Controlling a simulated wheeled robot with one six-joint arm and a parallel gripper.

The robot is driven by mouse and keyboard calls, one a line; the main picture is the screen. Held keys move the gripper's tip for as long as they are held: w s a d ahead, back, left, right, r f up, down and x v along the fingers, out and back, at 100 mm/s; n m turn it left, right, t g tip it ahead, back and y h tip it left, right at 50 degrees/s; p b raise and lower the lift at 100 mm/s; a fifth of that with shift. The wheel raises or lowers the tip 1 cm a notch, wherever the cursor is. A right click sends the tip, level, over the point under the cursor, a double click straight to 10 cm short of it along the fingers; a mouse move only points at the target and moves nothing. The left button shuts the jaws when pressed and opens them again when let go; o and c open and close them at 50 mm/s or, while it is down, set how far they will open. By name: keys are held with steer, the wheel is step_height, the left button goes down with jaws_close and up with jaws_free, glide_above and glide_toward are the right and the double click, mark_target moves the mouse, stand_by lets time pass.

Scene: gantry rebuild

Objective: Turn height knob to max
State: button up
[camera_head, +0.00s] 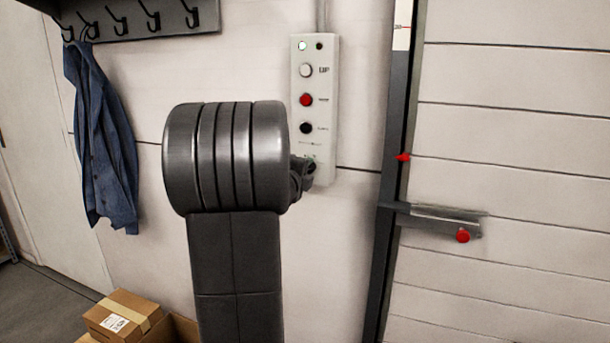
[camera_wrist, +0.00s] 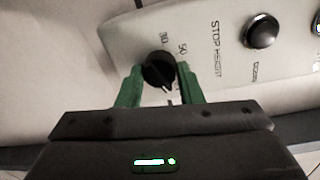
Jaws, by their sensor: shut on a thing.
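The height knob (camera_wrist: 159,71) is a round black dial with a light pointer mark, seen in the wrist view on the pale control panel (camera_wrist: 208,85). Printed numbers stand around it, with what looks like 30 and 50 on its far side. The pointer mark faces my gripper's side. My gripper (camera_wrist: 158,82) has green fingers, one on each side of the knob, shut on it. In the head view the control panel (camera_head: 329,75) hangs on the wall, and my arm and wrist hide most of the knob area at its lower end.
The panel also carries a white UP button (camera_head: 306,70), a red button (camera_head: 306,100) and a black button (camera_head: 306,128). A door with a metal latch (camera_head: 440,217) is at the right. A blue jacket (camera_head: 100,140) hangs at the left above cardboard boxes (camera_head: 124,317).

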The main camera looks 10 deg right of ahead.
stand_by(0.3)
steer(key=o, duration=1)
steer(key=shift+s, duration=0.1)
steer(key=v, duration=1.3)
steer(key=shift+s+a, duration=0.2)
steer(key=shift+s, duration=0.1)
steer(key=shift+w, duration=0.1)
